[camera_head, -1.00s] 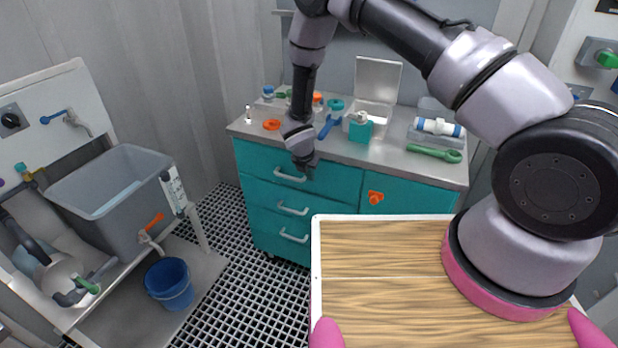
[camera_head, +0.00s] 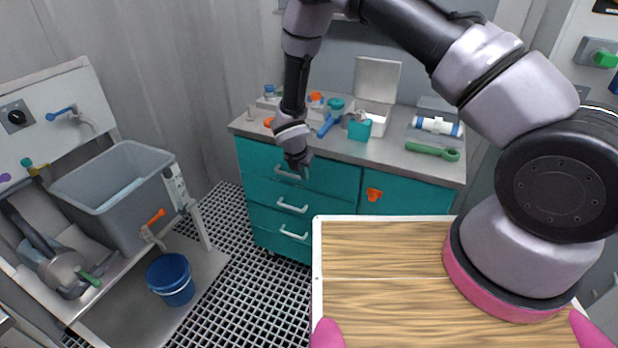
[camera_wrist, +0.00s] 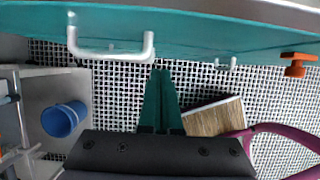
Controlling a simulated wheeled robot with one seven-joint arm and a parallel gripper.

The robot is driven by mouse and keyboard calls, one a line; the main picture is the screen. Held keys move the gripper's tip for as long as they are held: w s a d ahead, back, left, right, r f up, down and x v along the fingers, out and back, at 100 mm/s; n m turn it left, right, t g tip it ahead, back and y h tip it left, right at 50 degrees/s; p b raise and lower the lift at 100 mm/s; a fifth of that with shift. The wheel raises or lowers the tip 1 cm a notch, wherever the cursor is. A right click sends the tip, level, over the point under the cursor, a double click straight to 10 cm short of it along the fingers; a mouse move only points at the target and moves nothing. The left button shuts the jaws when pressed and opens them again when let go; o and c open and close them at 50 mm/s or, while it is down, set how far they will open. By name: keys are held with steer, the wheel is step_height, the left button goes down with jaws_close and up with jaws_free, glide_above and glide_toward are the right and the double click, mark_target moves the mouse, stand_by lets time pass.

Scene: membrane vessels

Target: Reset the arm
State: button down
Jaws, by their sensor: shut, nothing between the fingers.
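My arm reaches from the right side of the head view over to the teal drawer cabinet (camera_head: 330,188). My gripper (camera_head: 304,176) points down in front of the cabinet, near the top drawer's white handle (camera_head: 288,173). In the wrist view my gripper (camera_wrist: 163,72) shows two dark green fingers close together with nothing between them. A white drawer handle (camera_wrist: 110,50) is just left of the fingertips there. I cannot tell from the views whether the fingers touch it. The drawers look closed.
The worktop holds a blue wrench (camera_head: 327,126), a teal box (camera_head: 360,128), an open white box (camera_head: 377,80) and a green wrench (camera_head: 432,151). An orange knob (camera_head: 374,194) sticks out of the cabinet front. A grey tank (camera_head: 118,195) and a blue bucket (camera_head: 170,279) stand left. The grated floor between is clear.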

steer(key=v, duration=0.7)
steer(key=w+d+r+m, duration=0.1)
steer(key=d+r+m, duration=0.75)
steer(key=r, duration=0.55)
steer(key=d+r+m, duration=0.7)
steer(key=d+r, duration=0.2)
steer(key=r, duration=0.6)
steer(key=s+d+r+m, duration=0.8)
steer(key=r+m, duration=0.1)
steer(key=r, duration=0.2)
steer(key=s+d+r+m+t+y, duration=0.1)
steer(key=s+r+m, duration=0.2)
steer(key=s+m, duration=0.2)
steer(key=s+d+r+m+t+y, duration=0.2)
steer(key=s+r+m, duration=0.2)
steer(key=s, duration=0.5)
steer(key=shift+s+m+y, duration=0.3)
steer(key=shift+s+m, duration=0.05)
steer(key=shift+m, duration=0.7)
steer(key=shift+d+r, duration=0.1)
